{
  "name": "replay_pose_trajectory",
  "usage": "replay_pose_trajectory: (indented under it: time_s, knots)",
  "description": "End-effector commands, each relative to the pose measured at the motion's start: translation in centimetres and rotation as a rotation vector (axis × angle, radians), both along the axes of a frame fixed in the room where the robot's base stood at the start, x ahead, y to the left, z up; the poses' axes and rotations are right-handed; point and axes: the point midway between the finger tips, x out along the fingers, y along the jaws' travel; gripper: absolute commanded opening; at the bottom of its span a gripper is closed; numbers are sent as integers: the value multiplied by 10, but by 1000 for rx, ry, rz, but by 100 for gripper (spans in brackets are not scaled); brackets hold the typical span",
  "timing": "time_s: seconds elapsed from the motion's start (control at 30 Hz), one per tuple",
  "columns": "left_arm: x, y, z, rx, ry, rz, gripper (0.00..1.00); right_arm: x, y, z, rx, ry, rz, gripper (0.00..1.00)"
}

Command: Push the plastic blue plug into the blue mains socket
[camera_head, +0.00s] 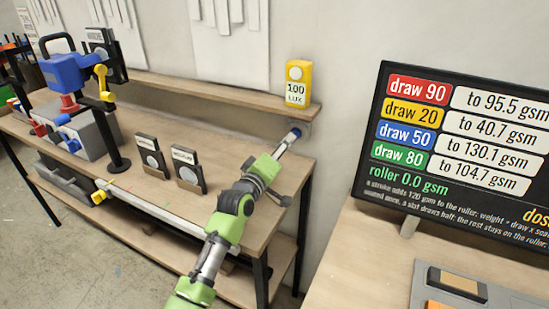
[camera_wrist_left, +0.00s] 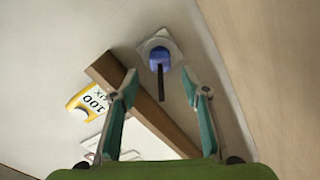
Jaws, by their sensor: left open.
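A blue plug (camera_wrist_left: 159,56) with a dark cord sits at a white wall plate (camera_wrist_left: 174,44) in the left wrist view. The blue socket cannot be told apart from the plug, and how far in the plug sits cannot be told. In the head view the blue piece (camera_head: 296,132) shows small at the wall, just beyond my left gripper (camera_head: 287,143). In the left wrist view my left gripper (camera_wrist_left: 159,75) is open, its two teal-padded fingers on either side of the dark cord, with nothing between them held. My right gripper is not in view.
A wooden shelf (camera_head: 210,95) carries a yellow 100 LUX meter (camera_head: 298,82) close to the socket. A workbench (camera_head: 225,150) below holds a blue press (camera_head: 70,75) and small dark stands (camera_head: 188,170). A black draw board (camera_head: 455,150) stands at right.

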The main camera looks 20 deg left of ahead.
Motion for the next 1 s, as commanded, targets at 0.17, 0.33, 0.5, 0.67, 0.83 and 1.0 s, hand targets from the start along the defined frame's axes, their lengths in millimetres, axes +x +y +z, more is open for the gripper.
replay_pose_trajectory:
  time_s: [0.17,0.33,0.5,0.67,0.83,1.0]
  knots:
    - [-31,6,0,0,-1,0,42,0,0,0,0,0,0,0]
    - [-50,10,0,0,0,1,42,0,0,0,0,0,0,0]
    - [-58,11,1,0,-1,0,42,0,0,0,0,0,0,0]
    - [-59,11,1,0,-1,0,42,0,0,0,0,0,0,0]
    - [-59,11,1,-1,-1,0,42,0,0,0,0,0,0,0]
    - [-59,11,1,-1,-1,0,42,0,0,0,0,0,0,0]
